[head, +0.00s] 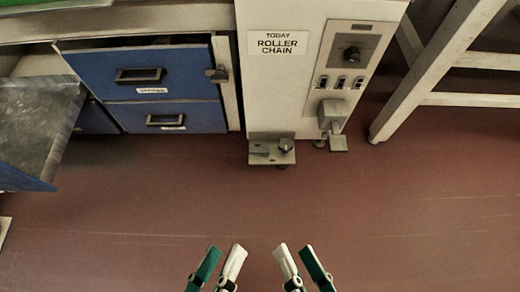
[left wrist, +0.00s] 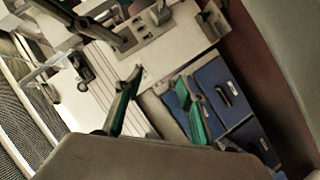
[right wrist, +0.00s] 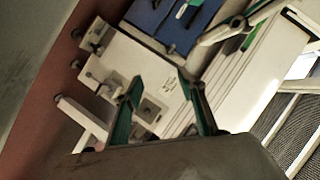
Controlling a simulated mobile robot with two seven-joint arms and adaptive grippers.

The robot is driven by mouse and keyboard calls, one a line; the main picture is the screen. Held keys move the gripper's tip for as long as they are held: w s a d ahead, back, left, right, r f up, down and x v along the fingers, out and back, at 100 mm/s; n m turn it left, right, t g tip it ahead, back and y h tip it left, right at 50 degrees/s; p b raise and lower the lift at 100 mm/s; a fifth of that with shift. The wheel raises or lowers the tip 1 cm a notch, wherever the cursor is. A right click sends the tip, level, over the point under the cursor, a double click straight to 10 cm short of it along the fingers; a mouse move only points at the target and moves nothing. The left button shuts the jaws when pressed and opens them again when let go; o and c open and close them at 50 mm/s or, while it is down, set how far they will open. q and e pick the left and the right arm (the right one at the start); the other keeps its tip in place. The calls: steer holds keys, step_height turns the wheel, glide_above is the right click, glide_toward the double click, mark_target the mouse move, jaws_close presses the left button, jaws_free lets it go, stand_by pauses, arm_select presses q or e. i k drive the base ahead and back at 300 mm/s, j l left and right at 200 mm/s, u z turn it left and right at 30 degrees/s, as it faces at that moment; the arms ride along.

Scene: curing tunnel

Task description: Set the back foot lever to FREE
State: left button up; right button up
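A low foot plate (head: 271,155) projects from the base of the white machine cabinet. On it are a grey block (head: 259,149) and a small dark lever or knob (head: 286,147). No FREE marking is readable, and I cannot tell which part is the back foot lever. Right of it, a grey pedal-like piece (head: 338,143) sits near the floor below a grey box. My left gripper (head: 225,249) and right gripper (head: 292,248) are open and empty, above the floor at the bottom of the head view, apart from the plate. Their open fingers also show in the left wrist view (left wrist: 161,75) and right wrist view (right wrist: 160,75).
The cabinet (head: 275,95) reads "TODAY ROLLER CHAIN" and has a control panel (head: 348,60) with a knob and switches. Blue drawers (head: 165,90) stand left of it; an open drawer (head: 35,125) juts out at far left. A pale table leg (head: 420,75) stands right. The red floor ahead is clear.

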mark_target(265, 151)
steer(key=i+j, duration=0.6)
steer(key=j, duration=0.2)
steer(key=i+j+z, duration=0.1)
steer(key=z, duration=0.35)
steer(key=j+z, duration=0.1)
steer(key=z, duration=0.35)
steer(key=i+j+z, duration=0.1)
steer(key=z, duration=0.35)
steer(key=l+z, duration=0.1)
steer(key=z, duration=0.2)
